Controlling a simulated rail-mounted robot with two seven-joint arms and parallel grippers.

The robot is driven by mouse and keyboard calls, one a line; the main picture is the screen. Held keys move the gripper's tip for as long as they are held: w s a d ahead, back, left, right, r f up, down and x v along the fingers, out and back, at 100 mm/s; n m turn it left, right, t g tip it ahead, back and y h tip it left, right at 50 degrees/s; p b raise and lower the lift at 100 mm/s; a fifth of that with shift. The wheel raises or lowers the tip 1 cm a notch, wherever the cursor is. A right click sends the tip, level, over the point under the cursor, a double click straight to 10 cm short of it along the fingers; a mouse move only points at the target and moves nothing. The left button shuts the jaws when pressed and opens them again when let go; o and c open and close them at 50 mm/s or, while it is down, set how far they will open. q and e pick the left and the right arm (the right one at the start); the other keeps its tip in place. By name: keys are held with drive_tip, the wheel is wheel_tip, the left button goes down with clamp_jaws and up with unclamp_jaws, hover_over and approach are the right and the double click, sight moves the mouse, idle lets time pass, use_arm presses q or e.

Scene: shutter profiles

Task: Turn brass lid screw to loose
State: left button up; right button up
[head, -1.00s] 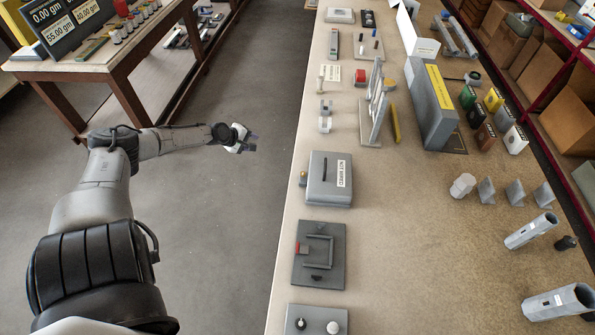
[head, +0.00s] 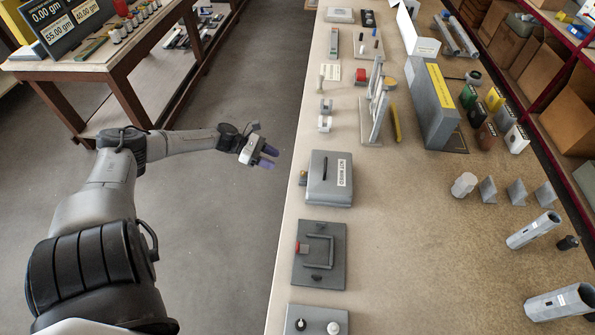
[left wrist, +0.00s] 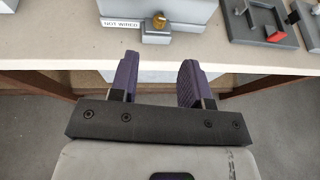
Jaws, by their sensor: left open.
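The brass lid screw (head: 303,178) sits on the left side of a grey box (head: 322,194) labelled NOT WIRED, near the bench's left edge. In the left wrist view the brass screw (left wrist: 159,22) shows at the top, on the box's near face beside the label. My left gripper (head: 268,157) is open and empty, with purple fingers. It is over the aisle just left of the bench, apart from the screw. In the left wrist view its fingers (left wrist: 160,68) point toward the bench edge, with the screw beyond and between them. My right gripper is not in view.
A dark grey plate (head: 305,270) with a red block and a bent channel lies just below the box in the head view. White rings (head: 325,122) and an upright grey frame (head: 376,112) stand above it.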

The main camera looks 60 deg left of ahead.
sight(302, 172)
use_arm(q)
drive_tip(key=b+x, duration=0.1)
drive_tip(key=x, duration=0.9)
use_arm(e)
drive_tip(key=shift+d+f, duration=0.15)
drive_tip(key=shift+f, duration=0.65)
use_arm(q)
clamp_jaws()
drive_tip(key=n+y+p, duration=0.1)
drive_tip(key=p, duration=0.2)
drive_tip(key=n+t+y+p, duration=0.1)
drive_tip(key=p, duration=0.1)
drive_tip(key=n+t+y+p, duration=0.1)
drive_tip(key=p, duration=0.2)
drive_tip(key=shift+s+d+r+n+y+p, duration=0.2)
drive_tip(key=shift+d+n+y+p, duration=0.1)
drive_tip(key=shift+d+n+p, duration=0.1)
drive_tip(key=shift+f+n+t+y+p, duration=0.15)
drive_tip(key=shift+n+t+y+p, duration=0.25)
drive_tip(key=shift+y, duration=0.1)
drive_tip(key=shift+a+f, duration=0.1)
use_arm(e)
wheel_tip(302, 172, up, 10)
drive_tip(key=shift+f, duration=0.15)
